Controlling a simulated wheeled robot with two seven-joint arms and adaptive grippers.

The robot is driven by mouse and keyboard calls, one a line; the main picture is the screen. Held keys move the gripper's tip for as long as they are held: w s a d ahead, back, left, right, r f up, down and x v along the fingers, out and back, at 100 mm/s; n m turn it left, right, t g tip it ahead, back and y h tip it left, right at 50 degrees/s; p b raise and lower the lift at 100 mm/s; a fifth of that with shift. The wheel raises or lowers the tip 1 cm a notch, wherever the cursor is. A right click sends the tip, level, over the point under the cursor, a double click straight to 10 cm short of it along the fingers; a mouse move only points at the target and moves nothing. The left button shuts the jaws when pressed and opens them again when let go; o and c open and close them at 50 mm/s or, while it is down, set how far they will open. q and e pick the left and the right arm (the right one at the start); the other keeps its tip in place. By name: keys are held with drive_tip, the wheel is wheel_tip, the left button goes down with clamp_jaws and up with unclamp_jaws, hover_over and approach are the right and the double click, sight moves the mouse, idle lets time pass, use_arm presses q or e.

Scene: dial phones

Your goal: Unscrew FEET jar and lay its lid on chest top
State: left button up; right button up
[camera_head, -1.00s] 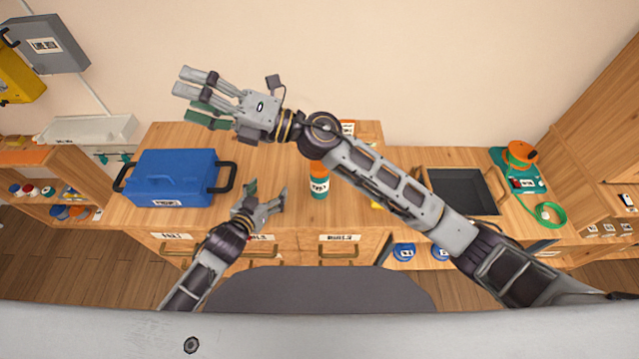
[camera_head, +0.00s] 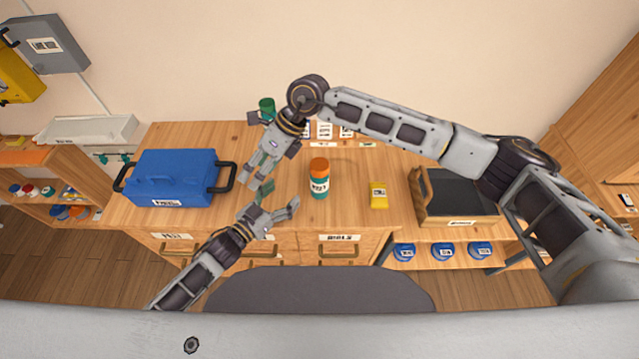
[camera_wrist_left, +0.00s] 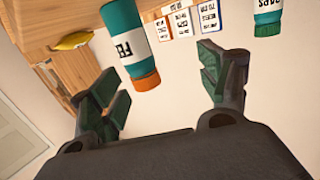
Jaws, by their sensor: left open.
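The jar (camera_head: 319,187), teal with a white label and an orange lid (camera_head: 319,164), stands upright on the wooden chest top (camera_head: 345,215). In the left wrist view the jar (camera_wrist_left: 122,40) has a label starting "FE", and its orange lid (camera_wrist_left: 146,82) is on. My left gripper (camera_head: 271,207) is open and empty, left of the jar and apart from it. In the left wrist view the lid lies just beyond the open fingers (camera_wrist_left: 158,75). My right gripper (camera_head: 255,182) looks open and empty, pointing down between the blue box and the jar.
A blue box (camera_head: 172,177) with dark handles stands left. Label cards (camera_head: 325,131) and a green-lidded jar (camera_wrist_left: 268,28) are at the back. Clear top surrounds the jar.

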sight(313, 182)
use_arm(q)
drive_tip(key=shift+s+d+f+m+h, duration=0.1)
drive_tip(key=shift+s+d+m+h, duration=0.1)
drive_tip(key=shift+s+m+h, duration=0.3)
drive_tip(key=shift+s+d+f+m+g+h, duration=0.2)
drive_tip(key=shift+s+m+g+h, duration=0.3)
drive_tip(key=shift+h, duration=0.5)
use_arm(e)
drive_tip(key=w+d+h, duration=0.2)
drive_tip(key=w+d, duration=0.1)
drive_tip(key=d, duration=0.1)
drive_tip(key=w+d+f+t+h, duration=0.1)
drive_tip(key=w+d+h, duration=0.1)
drive_tip(key=d, duration=0.3)
drive_tip(key=w+d+t+h, duration=0.1)
drive_tip(key=w+d+h, duration=0.1)
drive_tip(key=w+d, duration=0.2)
drive_tip(key=shift+d+f+h, duration=0.2)
drive_tip(key=shift+d+h, duration=0.1)
drive_tip(key=shift+d, duration=0.1)
use_arm(q)
drive_tip(key=shift+s+d, duration=0.1)
drive_tip(key=shift+s, duration=0.05)
use_arm(e)
drive_tip(key=shift+w+d+r+t, duration=0.1)
drive_tip(key=shift+w+d+t, duration=0.1)
drive_tip(key=shift+d+t, duration=0.15)
use_arm(q)
drive_tip(key=shift+x, duration=6.95)
